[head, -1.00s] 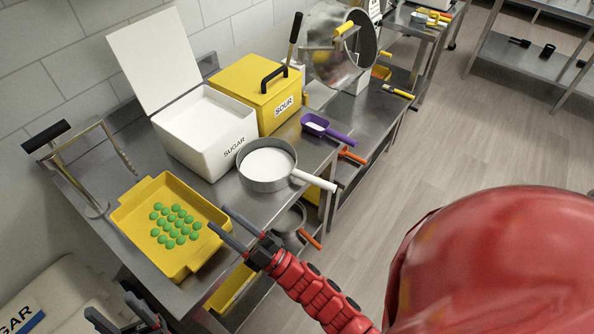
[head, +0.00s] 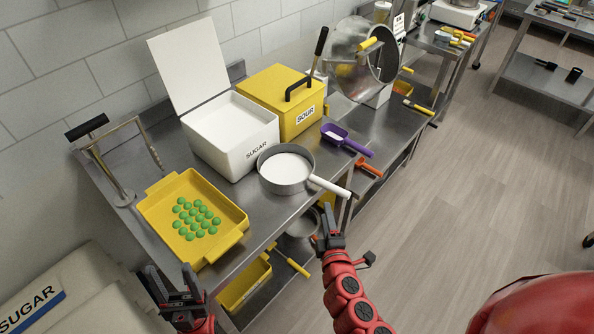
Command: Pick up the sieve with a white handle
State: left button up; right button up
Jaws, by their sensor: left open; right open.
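The sieve with a white handle (head: 329,186) stands on the steel table in front of the white SUGAR box. Its round grey rim holds a white fill, and the handle points to the lower right past the table edge. My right gripper (head: 325,221) is open and empty, below the handle's end in the picture and apart from it. My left gripper (head: 170,277) is open and empty at the lower left, in front of the yellow tray.
The yellow tray (head: 151,209) with several green gummies lies left of the sieve. The SUGAR box (head: 236,141), yellow SOUR box (head: 300,98) and purple scoop (head: 345,142) stand behind or right of it. Orange- and yellow-handled tools sit near the lower shelf.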

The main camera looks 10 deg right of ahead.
aim_at(323, 187)
jog(key=w, duration=0.2)
jog(key=w+p, duration=0.1)
jog(key=w, duration=0.1)
jog(key=w+f+p, duration=0.1)
jog(key=w, duration=0.2)
jog(key=shift+d, duration=0.35)
jog(key=w, duration=0.1)
jog(key=w+d+p, duration=0.1)
jog(key=w, duration=0.3)
jog(key=shift+w+d+f+p, duration=0.2)
jog(key=shift+d+f+p, duration=0.05)
jog(key=shift+f+p, duration=0.1)
jog(key=shift+w+f, duration=0.15)
jog(key=shift+w, duration=0.2)
grip_shut()
dwell(0.3)
